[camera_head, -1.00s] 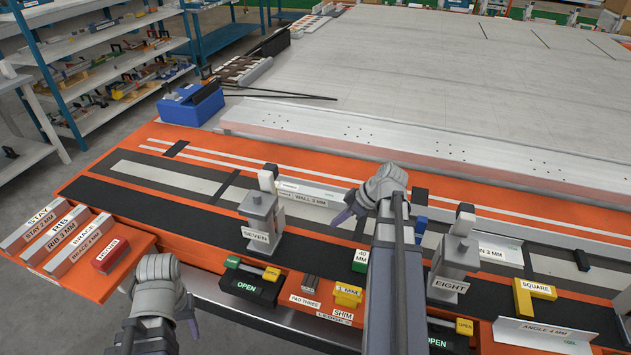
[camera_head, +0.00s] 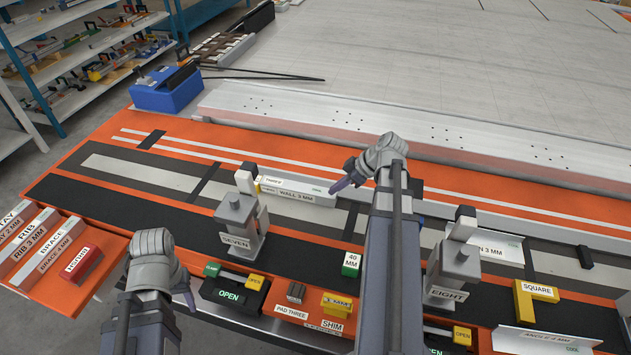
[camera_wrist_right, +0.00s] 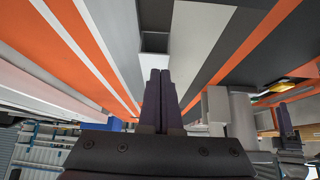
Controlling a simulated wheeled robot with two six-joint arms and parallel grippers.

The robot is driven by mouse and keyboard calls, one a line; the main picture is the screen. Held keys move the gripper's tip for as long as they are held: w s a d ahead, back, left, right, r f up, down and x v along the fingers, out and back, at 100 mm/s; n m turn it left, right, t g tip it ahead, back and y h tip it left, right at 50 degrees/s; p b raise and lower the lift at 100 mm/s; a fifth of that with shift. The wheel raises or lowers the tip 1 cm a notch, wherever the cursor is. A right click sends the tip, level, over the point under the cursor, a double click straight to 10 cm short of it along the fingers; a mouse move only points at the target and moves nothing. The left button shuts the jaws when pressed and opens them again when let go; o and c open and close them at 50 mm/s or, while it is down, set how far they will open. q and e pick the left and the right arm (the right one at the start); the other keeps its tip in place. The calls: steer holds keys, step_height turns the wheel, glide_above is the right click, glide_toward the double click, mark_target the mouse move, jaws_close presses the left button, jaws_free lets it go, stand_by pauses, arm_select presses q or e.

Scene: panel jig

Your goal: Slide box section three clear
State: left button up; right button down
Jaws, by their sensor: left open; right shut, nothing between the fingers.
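Box section three (camera_head: 297,192) is a light metal bar labelled WALL 3 MM, lying on the striped orange bench behind clamp SEVEN (camera_head: 237,224). Clamp SEVEN's white tip and a yellow piece are at its left end; whether they touch it is unclear. My right gripper (camera_head: 346,182) is shut and empty, fingertips close to the section's right end. In the right wrist view the two dark fingers (camera_wrist_right: 160,90) are together, just below a dark square opening (camera_wrist_right: 154,42) that looks like the hollow end. My left gripper (camera_head: 186,294) is open and empty, low at the front left.
Clamp EIGHT (camera_head: 454,258) stands at the right, before another labelled bar (camera_head: 497,246). A green 40 MM block (camera_head: 351,264), yellow shim (camera_head: 336,304) and black OPEN box (camera_head: 232,293) line the front. A yellow square (camera_head: 523,298) lies right. A long metal rail (camera_head: 420,146) runs behind.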

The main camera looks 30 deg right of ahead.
mark_target(295, 188)
steer(key=w+a, duration=0.2)
steer(key=w, duration=0.1)
steer(key=w+a, duration=0.2)
steer(key=w, duration=0.1)
steer(key=w+a, duration=0.2)
steer(key=w, duration=0.1)
steer(key=shift+a, duration=0.4)
steer(key=shift+a+f+b, duration=0.1)
steer(key=shift+f+b, duration=0.35)
steer(key=shift+f, duration=0.2)
steer(key=shift+s+f+b, duration=0.1)
steer(key=shift+s+b, duration=0.05)
steer(key=shift+b, duration=0.2)
steer(key=shift+s, duration=0.1)
